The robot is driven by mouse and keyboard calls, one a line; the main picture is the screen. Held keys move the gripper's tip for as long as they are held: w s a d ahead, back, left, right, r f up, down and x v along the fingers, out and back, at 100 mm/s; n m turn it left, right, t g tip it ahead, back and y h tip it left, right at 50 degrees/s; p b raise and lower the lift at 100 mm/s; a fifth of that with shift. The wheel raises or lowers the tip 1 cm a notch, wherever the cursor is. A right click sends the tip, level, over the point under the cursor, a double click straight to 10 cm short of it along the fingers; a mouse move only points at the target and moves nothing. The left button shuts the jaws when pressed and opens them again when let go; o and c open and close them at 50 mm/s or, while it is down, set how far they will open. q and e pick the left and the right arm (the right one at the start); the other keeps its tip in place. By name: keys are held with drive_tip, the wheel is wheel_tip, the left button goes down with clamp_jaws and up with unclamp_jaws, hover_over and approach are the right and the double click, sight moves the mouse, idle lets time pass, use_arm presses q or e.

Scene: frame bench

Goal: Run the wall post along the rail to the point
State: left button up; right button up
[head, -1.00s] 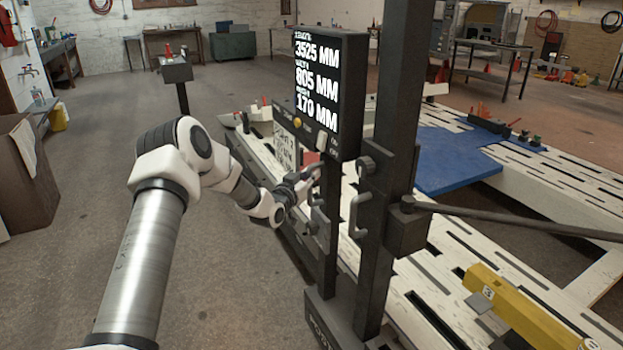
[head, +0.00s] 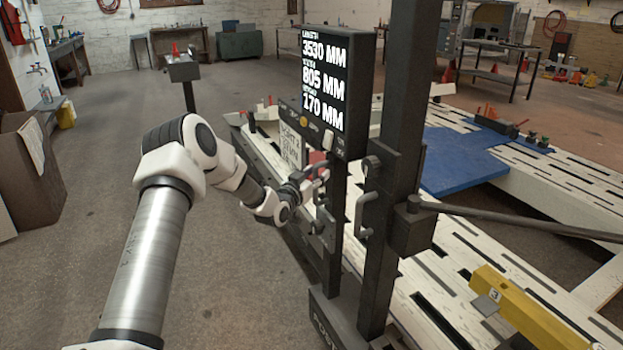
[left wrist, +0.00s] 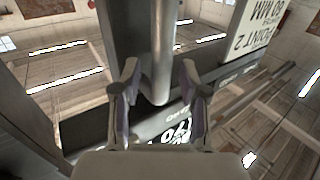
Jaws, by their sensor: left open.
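The dark wall post (head: 388,190) stands upright at the bench's near side, with a display (head: 323,85) reading 3530, 805 and 170 MM. A grey bar handle (head: 366,212) is on the post; a second handle is partly hidden by my left gripper (head: 318,178). In the left wrist view, my open left gripper (left wrist: 155,90) has a grey vertical bar (left wrist: 162,50) between its spread fingers, with gaps showing on both sides. The point sign (left wrist: 257,35) reads "POINT 2"; it stands beyond the post in the head view (head: 290,145). The rail itself is hard to make out.
The white slotted frame bench (head: 450,285) extends along the right, with a blue plate (head: 462,160) and a yellow block (head: 530,310) on it. A dark rod (head: 520,222) reaches right from the post over the bench. The floor left of the bench is open.

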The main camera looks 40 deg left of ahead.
use_arm(q)
drive_tip(key=s+d, duration=0.2)
drive_tip(key=s, duration=0.9)
drive_tip(key=shift+s+d, duration=0.25)
drive_tip(key=shift+s, duration=0.05)
